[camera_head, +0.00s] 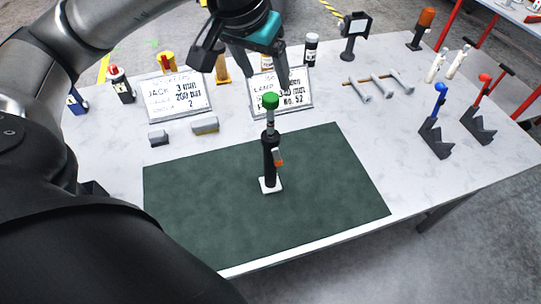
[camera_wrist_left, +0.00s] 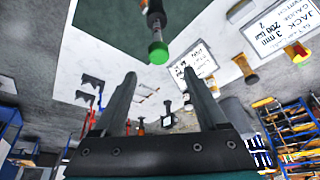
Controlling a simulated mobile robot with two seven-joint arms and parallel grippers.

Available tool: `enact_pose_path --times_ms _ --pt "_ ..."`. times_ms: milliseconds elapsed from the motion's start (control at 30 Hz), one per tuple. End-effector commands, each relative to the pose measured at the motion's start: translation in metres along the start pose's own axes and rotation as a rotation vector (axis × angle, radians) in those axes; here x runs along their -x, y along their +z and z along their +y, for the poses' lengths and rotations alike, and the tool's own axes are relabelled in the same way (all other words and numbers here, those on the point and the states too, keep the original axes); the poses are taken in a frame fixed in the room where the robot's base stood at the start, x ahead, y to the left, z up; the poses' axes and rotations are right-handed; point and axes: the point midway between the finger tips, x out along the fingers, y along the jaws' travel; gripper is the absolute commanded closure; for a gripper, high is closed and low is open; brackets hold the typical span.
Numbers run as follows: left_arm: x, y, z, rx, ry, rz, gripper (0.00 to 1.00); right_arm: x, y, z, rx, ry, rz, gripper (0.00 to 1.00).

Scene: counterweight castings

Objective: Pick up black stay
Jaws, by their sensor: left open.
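The likely black stay (camera_head: 269,160) is a slim black upright post with a grey upper rod, a green cap and an orange side lever. It stands on a small white base on the green mat. In the left wrist view its rod and green cap (camera_wrist_left: 157,42) show beyond the fingertips, and its base is cut off. My left gripper (camera_head: 240,68) is open and empty, above and behind the post, with its fingers apart from it. It also shows in the left wrist view (camera_wrist_left: 160,75). My right gripper is not in view.
The green mat (camera_head: 200,220) is otherwise clear. Two signs (camera_head: 178,97) stand behind it, with small grey blocks (camera_head: 206,126) in front. Bottles (camera_head: 311,50) and a black stand (camera_head: 354,35) are at the back. Dark V-shaped blocks (camera_head: 436,140) and grey bolts are at the right.

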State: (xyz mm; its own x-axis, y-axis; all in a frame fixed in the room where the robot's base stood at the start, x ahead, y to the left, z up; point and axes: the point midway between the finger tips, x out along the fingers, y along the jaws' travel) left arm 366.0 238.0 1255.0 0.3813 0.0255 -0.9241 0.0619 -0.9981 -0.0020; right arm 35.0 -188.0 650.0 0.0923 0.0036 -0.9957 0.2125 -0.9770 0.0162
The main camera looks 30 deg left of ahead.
Motion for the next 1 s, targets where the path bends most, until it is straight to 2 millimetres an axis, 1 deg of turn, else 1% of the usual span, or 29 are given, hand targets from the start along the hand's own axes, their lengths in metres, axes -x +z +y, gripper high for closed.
enact_pose_path --times_ms 33,100,367,600,700,833,1000 --pt "-0.009 0.001 0.0 0.001 0.001 -0.004 0.25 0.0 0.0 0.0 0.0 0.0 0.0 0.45" --pt "-0.017 0.001 0.001 0.0 0.001 -0.003 0.25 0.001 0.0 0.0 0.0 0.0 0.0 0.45" --pt "-0.032 0.003 0.001 0.0 0.002 -0.003 0.25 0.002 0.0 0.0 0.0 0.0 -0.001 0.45" --pt "-0.058 0.013 0.001 -0.001 0.002 -0.004 0.25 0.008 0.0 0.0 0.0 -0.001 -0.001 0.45" --pt "-0.071 0.011 0.002 0.0 0.003 -0.004 0.25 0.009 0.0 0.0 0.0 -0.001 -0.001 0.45" --pt "-0.078 0.011 0.002 0.0 0.003 -0.001 0.25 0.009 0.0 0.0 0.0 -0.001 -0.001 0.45" --pt "-0.078 0.011 0.002 0.0 0.003 0.001 0.25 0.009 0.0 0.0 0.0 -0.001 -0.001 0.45"
